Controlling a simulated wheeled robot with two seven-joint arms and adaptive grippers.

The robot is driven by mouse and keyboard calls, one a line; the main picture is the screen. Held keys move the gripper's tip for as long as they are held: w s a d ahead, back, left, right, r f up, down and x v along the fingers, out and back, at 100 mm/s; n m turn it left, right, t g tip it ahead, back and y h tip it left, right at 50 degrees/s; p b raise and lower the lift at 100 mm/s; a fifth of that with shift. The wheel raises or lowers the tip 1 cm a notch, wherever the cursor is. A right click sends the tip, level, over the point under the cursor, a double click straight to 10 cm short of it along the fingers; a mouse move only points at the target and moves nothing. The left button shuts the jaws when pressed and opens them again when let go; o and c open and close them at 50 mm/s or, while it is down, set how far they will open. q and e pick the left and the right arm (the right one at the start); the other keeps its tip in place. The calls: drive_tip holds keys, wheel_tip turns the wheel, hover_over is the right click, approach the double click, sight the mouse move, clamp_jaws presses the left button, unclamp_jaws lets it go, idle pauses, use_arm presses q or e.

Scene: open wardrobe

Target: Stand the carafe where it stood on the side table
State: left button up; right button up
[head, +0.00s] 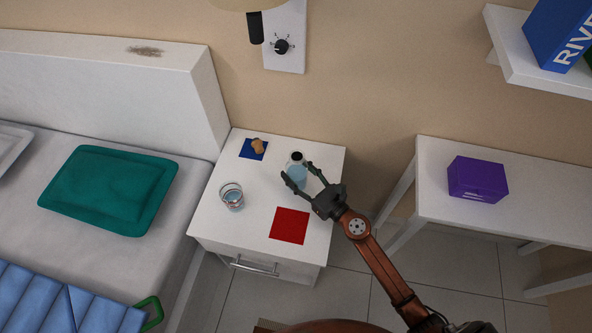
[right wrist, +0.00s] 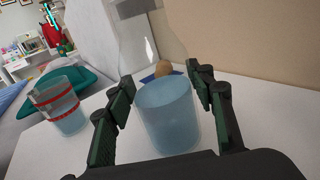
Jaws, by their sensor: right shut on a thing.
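The carafe (head: 297,174) is clear glass with a dark top and pale blue water in it. It is upright over the white side table (head: 254,215), behind the red square (head: 290,225); I cannot tell whether its base touches the tabletop. My right gripper (head: 298,175) is shut on the carafe, one finger on each side. In the right wrist view the carafe (right wrist: 167,112) is between the two fingers (right wrist: 162,95), its top cut off by the frame. My left gripper is not in view.
A water glass (head: 231,196) with red bands stands left of the carafe. A small brown object (head: 258,145) sits on a blue square (head: 246,152) at the back. The bed (head: 120,255) adjoins on the left; a white desk (head: 540,220) with a purple box (head: 477,180) stands right.

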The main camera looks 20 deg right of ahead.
sight(305, 179)
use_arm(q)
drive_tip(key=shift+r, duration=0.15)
use_arm(e)
drive_tip(key=shift+r, duration=0.1)
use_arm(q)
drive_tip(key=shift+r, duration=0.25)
use_arm(e)
drive_tip(key=o, duration=1.7)
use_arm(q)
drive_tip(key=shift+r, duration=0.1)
use_arm(e)
drive_tip(key=v, duration=0.4)
drive_tip(key=shift+s+d+f, duration=0.1)
drive_tip(key=shift+s+f, duration=0.1)
drive_tip(key=shift+s, duration=0.05)
drive_tip(key=b+v, duration=0.1)
drive_tip(key=v, duration=0.5)
drive_tip(key=shift+s, duration=0.15)
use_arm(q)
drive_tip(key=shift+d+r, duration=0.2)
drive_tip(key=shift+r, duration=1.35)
use_arm(e)
drive_tip(key=shift+s+d+r, duration=0.15)
drive_tip(key=shift+s+d, duration=0.05)
drive_tip(key=shift+s, duration=0.45)
